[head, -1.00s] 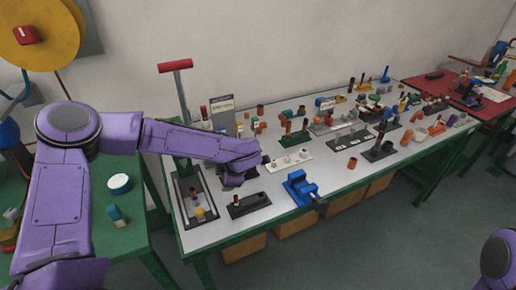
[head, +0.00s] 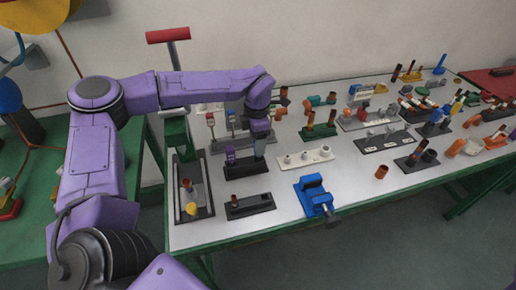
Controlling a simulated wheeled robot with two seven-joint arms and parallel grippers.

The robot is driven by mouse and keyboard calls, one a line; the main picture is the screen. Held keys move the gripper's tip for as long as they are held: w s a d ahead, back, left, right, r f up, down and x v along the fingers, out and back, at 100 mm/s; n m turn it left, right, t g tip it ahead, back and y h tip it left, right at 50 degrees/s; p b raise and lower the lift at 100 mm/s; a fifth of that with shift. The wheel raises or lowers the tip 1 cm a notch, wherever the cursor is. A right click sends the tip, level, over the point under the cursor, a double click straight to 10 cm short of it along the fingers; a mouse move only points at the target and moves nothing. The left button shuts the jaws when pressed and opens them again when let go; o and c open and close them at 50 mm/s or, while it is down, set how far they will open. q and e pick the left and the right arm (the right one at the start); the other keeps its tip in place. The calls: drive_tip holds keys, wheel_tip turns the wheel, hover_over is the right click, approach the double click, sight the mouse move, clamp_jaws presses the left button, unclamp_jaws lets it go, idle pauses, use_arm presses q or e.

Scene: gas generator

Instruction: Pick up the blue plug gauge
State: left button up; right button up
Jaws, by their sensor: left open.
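My left gripper (head: 258,146) points down over the left part of the table, above a dark stand (head: 246,167). It is open and I see nothing between its fingers, though they are small and dark here. A small upright blue-violet piece (head: 230,154) stands at the left end of that stand, left of the gripper and apart from it. Another blue upright piece (head: 231,119) stands behind it, next to a red-topped one (head: 210,121). I cannot tell which blue piece is the plug gauge. My right gripper is not in view.
The long white table (head: 290,215) is crowded. A blue vise (head: 315,195) stands at the front, a white holder (head: 304,157) behind it. A bare patch lies right of the vise.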

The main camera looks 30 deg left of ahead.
use_arm(q)
drive_tip(key=f, duration=0.1)
drive_tip(key=w+f, duration=0.1)
drive_tip(key=f, duration=0.1)
drive_tip(key=shift+d+f, duration=0.1)
drive_tip(key=shift+f, duration=0.2)
drive_tip(key=shift+s, duration=0.3)
drive_tip(key=shift+w, duration=0.1)
drive_tip(key=c, duration=0.9)
